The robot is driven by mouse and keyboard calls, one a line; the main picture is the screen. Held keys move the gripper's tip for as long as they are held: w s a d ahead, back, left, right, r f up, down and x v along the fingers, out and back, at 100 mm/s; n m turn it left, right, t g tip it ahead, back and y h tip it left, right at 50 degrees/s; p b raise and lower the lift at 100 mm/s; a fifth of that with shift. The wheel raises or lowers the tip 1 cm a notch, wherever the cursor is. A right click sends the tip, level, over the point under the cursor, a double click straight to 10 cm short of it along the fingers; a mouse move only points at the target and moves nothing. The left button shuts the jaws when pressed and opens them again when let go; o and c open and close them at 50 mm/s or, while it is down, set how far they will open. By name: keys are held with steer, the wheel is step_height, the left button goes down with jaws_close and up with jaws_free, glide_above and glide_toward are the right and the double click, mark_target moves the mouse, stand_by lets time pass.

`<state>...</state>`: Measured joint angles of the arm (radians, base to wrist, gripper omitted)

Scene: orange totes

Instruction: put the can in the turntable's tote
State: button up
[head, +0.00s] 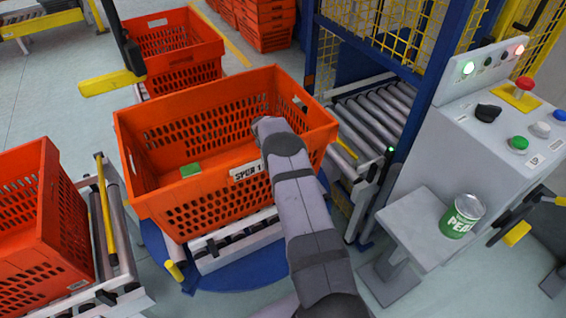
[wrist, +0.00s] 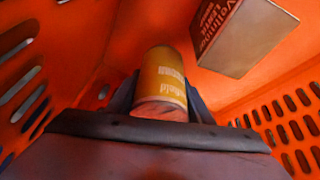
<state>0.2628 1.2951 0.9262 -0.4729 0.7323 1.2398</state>
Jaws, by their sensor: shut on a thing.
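My gripper (wrist: 161,98) is shut on a can with a yellow-brown label (wrist: 163,75), with one dark finger on each side. Orange tote walls and floor surround them in the wrist view. In the head view my arm reaches over the near rim of the orange tote marked SPUR 1 (head: 215,205), which sits on rollers above the blue turntable (head: 240,272). There the gripper and held can are hidden behind my arm and the tote wall. I cannot tell whether the can touches the floor. A green can (head: 457,222) stands upright on the grey side shelf, apart from me.
A brown box with red lettering (wrist: 240,35) lies in the tote near the held can. Other orange totes stand left (head: 35,215) and behind (head: 180,75). The control panel (head: 490,120) is at right.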

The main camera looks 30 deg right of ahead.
steer(key=shift+f+b, duration=0.6)
steer(key=shift+b, duration=0.2)
steer(key=o, duration=1.4)
steer(key=shift+f, duration=0.1)
steer(key=shift+r+p, duration=0.8)
steer(key=shift+p, duration=0.15)
steer(key=v, duration=1.1)
steer(key=shift+s+a+r, duration=0.1)
steer(key=shift+a+r, duration=0.2)
steer(key=shift+r, duration=0.05)
